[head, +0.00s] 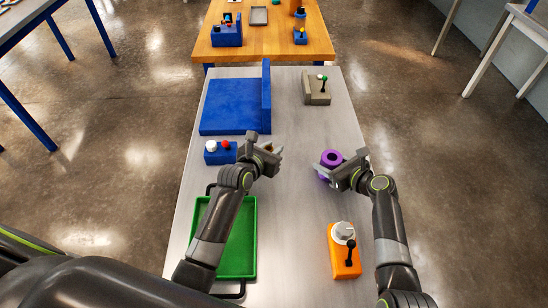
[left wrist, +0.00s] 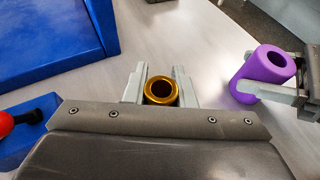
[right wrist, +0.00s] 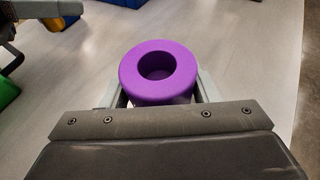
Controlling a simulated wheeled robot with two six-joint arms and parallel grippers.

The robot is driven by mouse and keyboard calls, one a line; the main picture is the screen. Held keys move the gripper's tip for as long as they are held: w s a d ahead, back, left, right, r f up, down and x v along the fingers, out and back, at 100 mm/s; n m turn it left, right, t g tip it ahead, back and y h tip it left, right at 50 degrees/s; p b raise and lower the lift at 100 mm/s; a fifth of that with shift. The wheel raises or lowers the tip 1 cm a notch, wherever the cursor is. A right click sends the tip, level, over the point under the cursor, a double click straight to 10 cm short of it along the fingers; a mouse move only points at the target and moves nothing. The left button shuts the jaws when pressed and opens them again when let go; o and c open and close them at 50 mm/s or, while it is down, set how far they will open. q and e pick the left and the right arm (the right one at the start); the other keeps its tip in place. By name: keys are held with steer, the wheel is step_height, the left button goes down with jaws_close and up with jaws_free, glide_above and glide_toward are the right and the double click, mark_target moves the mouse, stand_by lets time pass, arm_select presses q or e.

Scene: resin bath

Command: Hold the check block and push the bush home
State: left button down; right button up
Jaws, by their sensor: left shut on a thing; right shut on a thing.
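The purple check block (head: 331,158), a thick cylinder with a round hole in its top, is in my right gripper (head: 336,174). It shows upright between the fingers in the right wrist view (right wrist: 158,72) and at the right of the left wrist view (left wrist: 268,72). The brass-coloured bush (left wrist: 160,91), a flanged ring, is between the fingers of my left gripper (left wrist: 160,88). In the head view the left gripper (head: 276,150) mostly hides the bush. The bush is apart from the block, to its left.
A green tray (head: 252,240) lies front left, and an orange fixture (head: 343,262) stands front right. A blue box with red and white knobs (head: 220,153) is left of my left gripper. A blue angled stand (head: 230,115) and a beige lever fixture (head: 316,95) stand further back.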

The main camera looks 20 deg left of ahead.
arm_select(q)
steer(key=shift+f, duration=2.95)
steer(key=shift+f, duration=0.1)
steer(key=c, duration=1.2)
jaws_free()
